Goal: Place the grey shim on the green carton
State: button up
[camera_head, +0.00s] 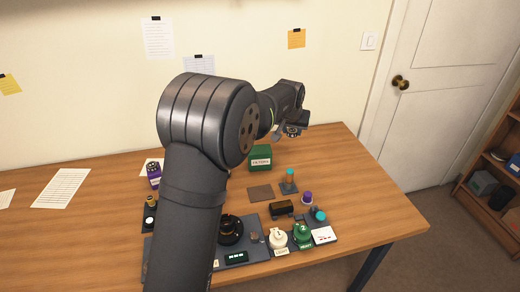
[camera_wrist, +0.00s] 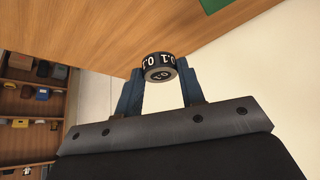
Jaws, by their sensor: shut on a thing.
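In the head view the shim (camera_head: 292,133) is held in the air at the end of my arm, to the right of and above the green carton. The green carton (camera_head: 260,153) stands on the table near its back, with a white label on its front. A green corner at the top of the wrist view (camera_wrist: 211,5) appears to be the carton. The carton's top is partly visible beneath my arm.
A black box (camera_head: 281,208), a purple-topped piece (camera_head: 306,198) and several bench parts stand nearer the front. A purple bottle (camera_head: 153,175) is at left. The table's right side is clear.

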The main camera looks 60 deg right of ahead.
jog(key=shift+s+a+r, duration=0.35)
jog(key=shift+s+a, duration=0.05)
jog(key=shift+a, duration=0.2)
jog(key=shift+s+a+r, duration=0.3)
jog(key=shift+s+a, duration=0.1)
jog(key=shift+a, duration=0.15)
send_over(268, 147)
jog(key=a, duration=0.2)
jog(key=f, duration=0.6)
jog(key=shift+s+f, duration=0.3)
jog(key=shift+f, duration=0.1)
jog(key=shift+w+f, duration=0.1)
jog(key=shift+f, duration=1.9)
jog(key=shift+f, duration=0.1)
jog(key=shift+f, duration=0.1)
jog(key=o, duration=1)
